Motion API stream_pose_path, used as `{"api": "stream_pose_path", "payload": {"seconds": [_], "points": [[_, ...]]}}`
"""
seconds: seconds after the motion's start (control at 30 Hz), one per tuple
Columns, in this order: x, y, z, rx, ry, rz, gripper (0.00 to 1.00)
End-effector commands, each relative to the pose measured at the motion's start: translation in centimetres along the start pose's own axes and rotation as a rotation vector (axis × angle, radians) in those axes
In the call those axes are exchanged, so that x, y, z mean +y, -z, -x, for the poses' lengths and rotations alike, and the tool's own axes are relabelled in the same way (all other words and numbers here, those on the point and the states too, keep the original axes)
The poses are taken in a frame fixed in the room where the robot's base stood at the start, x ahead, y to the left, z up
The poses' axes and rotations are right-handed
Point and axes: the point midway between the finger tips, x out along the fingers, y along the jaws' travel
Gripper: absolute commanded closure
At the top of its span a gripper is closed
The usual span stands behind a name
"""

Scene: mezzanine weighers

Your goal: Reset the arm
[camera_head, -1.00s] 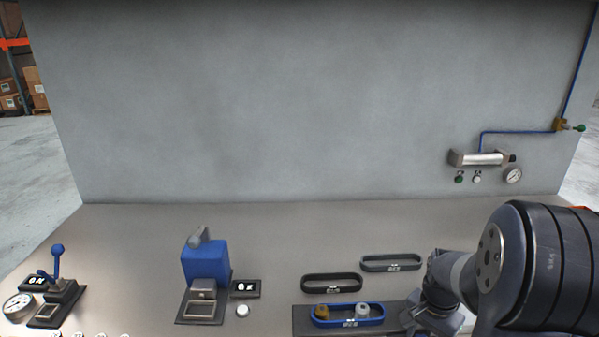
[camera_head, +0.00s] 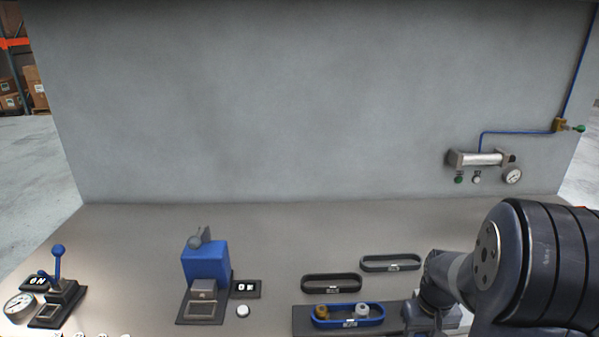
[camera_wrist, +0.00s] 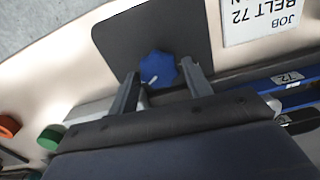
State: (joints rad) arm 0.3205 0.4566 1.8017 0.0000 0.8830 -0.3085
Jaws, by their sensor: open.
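My arm (camera_head: 540,262) reaches in from the right of the head view, over the right end of the bench. Its wrist is beside the blue tray, and the fingers cannot be made out there. In the wrist view my gripper (camera_wrist: 160,82) is open, with its two fingers spread apart and nothing held. A blue lobed knob (camera_wrist: 158,69) on a dark plate (camera_wrist: 180,30) shows between the fingertips. I cannot tell how far below them it lies.
A blue tray (camera_head: 322,323) holds a brown and a pale piece. Two dark trays (camera_head: 331,291) (camera_head: 391,270) lie behind it. A blue machine (camera_head: 206,262) and a blue-knobbed lever (camera_head: 57,262) stand left. The bench between machine and wall is clear. Green and orange caps (camera_wrist: 50,138) (camera_wrist: 8,126) show in the wrist view.

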Motion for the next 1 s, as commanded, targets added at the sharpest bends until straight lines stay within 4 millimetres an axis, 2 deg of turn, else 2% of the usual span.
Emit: {"api": "stream_pose_path", "payload": {"seconds": [0.4,1.0], "points": [[-0.13,-0.03,0.00,0.000,0.000,0.285,0.53],[-0.21,-0.16,0.14,-0.002,0.001,0.334,0.53]]}}
